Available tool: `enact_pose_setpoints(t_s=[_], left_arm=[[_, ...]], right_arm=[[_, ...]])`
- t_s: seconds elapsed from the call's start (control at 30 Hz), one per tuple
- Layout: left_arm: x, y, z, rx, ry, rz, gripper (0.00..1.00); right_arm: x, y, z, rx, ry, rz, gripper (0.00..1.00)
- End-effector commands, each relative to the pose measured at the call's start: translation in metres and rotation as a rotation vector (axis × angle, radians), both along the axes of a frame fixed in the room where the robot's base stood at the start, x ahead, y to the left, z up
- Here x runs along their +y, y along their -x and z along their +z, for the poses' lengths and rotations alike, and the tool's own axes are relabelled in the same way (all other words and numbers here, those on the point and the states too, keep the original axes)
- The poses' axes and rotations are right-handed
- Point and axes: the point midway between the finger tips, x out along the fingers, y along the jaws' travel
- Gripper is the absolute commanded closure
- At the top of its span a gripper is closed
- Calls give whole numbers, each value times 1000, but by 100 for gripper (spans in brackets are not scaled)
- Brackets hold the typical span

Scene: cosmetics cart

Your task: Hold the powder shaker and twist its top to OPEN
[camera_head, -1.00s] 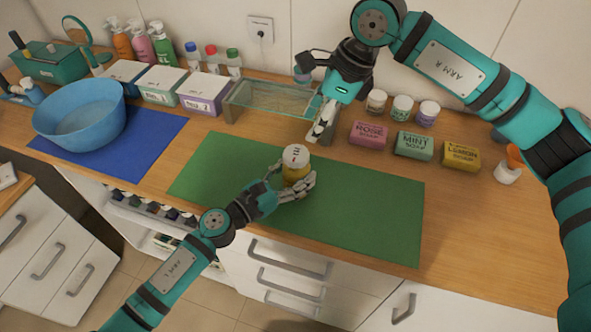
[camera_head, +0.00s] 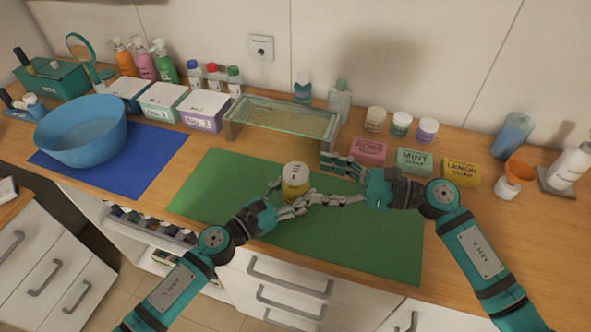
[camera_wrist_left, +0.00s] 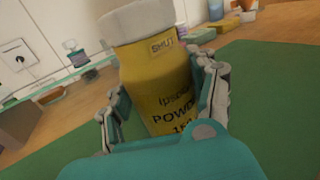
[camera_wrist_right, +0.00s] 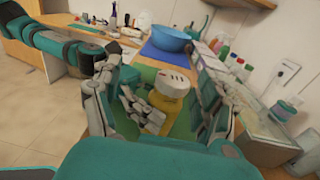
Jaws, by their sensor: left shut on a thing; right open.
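The powder shaker (camera_head: 296,187) is a yellow bottle with a white top, standing upright over the green mat (camera_head: 390,245). In the left wrist view the shaker (camera_wrist_left: 158,85) carries a "SHUT" label just under its white top (camera_wrist_left: 137,20). My left gripper (camera_head: 285,200) is shut around the shaker's body, one finger on each side. My right gripper (camera_head: 328,180) is open and empty to the right of the shaker, its fingers pointing left toward it. In the right wrist view the shaker's white top (camera_wrist_right: 174,80) shows between the open fingers, apart from them.
A glass shelf (camera_head: 282,117) stands behind the mat. Soap boxes, including a pink one (camera_head: 369,152), and small jars (camera_head: 400,124) stand behind my right gripper. A blue bowl (camera_head: 80,140) sits on a blue mat at left. The mat's right part is clear.

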Motion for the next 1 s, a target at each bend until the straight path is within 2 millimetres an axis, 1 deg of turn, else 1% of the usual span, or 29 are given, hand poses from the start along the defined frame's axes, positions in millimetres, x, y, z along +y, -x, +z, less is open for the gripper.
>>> enact_pose_setpoints(t_s=[0.03,0.1,0.2,0.3,0.37,0.47,0.8,0.9,1.0], left_arm=[[0,0,0,0,0,-1,76],[0,0,0,0,0,-1,76],[0,0,0,0,0,-1,76],[0,0,0,0,0,-1,76],[0,0,0,0,0,-1,76],[0,0,0,0,0,-1,76],[0,0,0,0,0,0,76],[0,0,0,0,0,0,76],[0,0,0,0,0,0,76]], right_arm=[[-12,2,-9,2,-14,-43,24],[-25,2,-18,-8,-24,-95,24],[-39,2,-25,-19,-31,-147,24],[-46,2,-29,-26,-32,-174,24],[-45,1,-30,-28,-32,-181,24],[-35,-4,-30,-30,-34,-182,24],[26,-32,-29,-29,-35,-179,24],[41,-39,-30,-28,-33,-180,24],[51,-44,-30,-27,-32,-181,24]])
